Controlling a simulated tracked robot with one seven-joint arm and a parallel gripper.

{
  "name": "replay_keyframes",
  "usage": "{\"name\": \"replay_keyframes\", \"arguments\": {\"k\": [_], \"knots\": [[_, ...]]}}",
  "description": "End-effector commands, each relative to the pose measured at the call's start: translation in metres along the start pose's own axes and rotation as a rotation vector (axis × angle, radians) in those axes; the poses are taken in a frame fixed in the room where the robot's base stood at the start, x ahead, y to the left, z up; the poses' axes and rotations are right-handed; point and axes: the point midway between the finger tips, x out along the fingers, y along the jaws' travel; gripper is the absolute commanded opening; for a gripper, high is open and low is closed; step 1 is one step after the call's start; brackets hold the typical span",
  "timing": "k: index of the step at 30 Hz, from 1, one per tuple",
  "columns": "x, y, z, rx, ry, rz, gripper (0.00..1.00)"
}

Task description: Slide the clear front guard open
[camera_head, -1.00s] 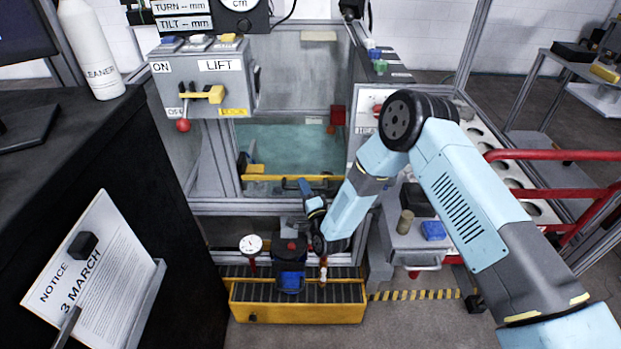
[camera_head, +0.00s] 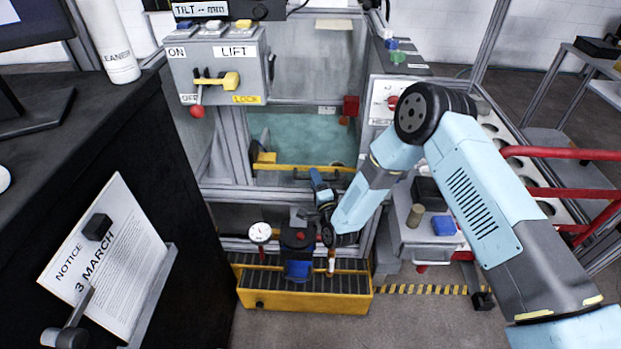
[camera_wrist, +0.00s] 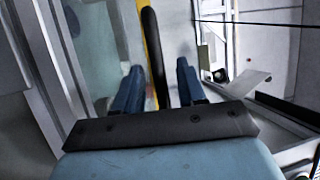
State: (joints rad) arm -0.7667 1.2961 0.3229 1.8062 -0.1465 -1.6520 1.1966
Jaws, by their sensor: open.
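The clear front guard (camera_head: 290,130) is a see-through pane at the front of the machine enclosure. A yellow bar (camera_head: 285,168) runs along its lower edge, with a dark handle on it. The handle (camera_wrist: 152,45) shows in the wrist view as a black bar beside the yellow strip. My gripper (camera_head: 317,178) is at this lower edge. In the wrist view its two blue fingers (camera_wrist: 158,72) are apart, with the black handle and yellow strip seen between them. I cannot tell whether either finger touches the handle.
A LIFT panel (camera_head: 220,68) with a red-knobbed lever stands upper left of the guard. Below sit a dial gauge (camera_head: 260,233) and a yellow roller tray (camera_head: 300,300). A grey side shelf (camera_head: 410,238) holds a blue block. Red rails (camera_head: 570,192) are at right.

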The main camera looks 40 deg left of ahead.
Motion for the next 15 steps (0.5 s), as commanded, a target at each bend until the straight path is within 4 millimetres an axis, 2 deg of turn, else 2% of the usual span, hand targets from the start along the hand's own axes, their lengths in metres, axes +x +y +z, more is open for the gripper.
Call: {"name": "replay_keyframes", "arguments": {"k": [5,15], "knots": [[-0.022,0.001,0.000,0.001,0.000,0.003,0.40],[-0.089,0.002,0.000,0.001,0.001,0.004,0.40]]}}
